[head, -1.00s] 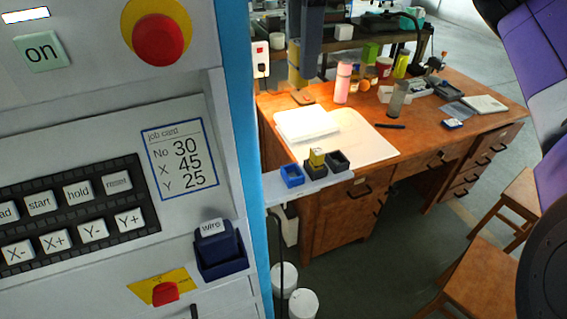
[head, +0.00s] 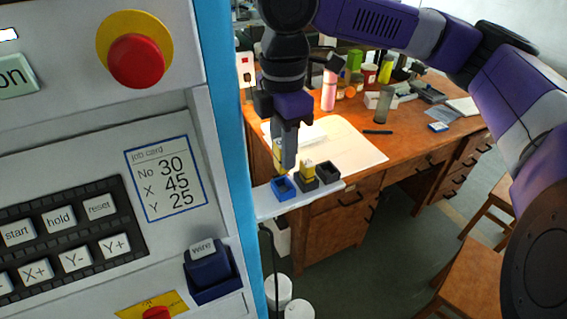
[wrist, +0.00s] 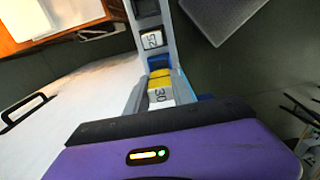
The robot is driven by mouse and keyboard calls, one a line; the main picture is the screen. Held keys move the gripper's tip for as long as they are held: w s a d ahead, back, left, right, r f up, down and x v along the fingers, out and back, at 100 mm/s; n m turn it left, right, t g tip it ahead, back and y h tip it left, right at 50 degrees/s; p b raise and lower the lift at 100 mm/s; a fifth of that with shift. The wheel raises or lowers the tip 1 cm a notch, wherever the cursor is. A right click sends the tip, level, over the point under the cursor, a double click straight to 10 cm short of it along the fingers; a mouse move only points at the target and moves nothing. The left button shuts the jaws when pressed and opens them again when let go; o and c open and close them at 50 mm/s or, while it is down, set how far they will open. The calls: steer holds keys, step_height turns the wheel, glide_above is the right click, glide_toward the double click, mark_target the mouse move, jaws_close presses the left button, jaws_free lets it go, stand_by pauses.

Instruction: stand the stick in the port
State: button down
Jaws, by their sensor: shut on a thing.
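My gripper (head: 288,165) is shut on a yellow stick (head: 279,157), roughly upright, over the blue port (head: 284,195). In the wrist view the held stick (wrist: 161,96) has a white label reading 30 and a yellow band, and its far end lines up with the blue port (wrist: 158,62). I cannot tell if its tip is inside the port. A second yellow stick (head: 307,168) stands in the dark middle port (head: 307,185); its label reads 25 in the wrist view (wrist: 152,40). The dark right port (head: 328,175) looks empty.
The ports sit in a row on a narrow pale shelf (head: 268,207) beside the machine's blue edge (head: 229,150). A job card (head: 166,180) on the machine reads No 30, X 45, Y 25. The wooden desk (head: 400,165) behind holds papers and bottles.

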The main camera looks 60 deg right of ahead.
steer(key=shift+f, duration=2)
steer(key=shift+f, duration=0.3)
steer(key=c, duration=1.1)
jaws_free()
steer(key=shift+r, duration=0.15)
step_height(320, 180, up, 12)
steer(key=shift+r, duration=0.2)
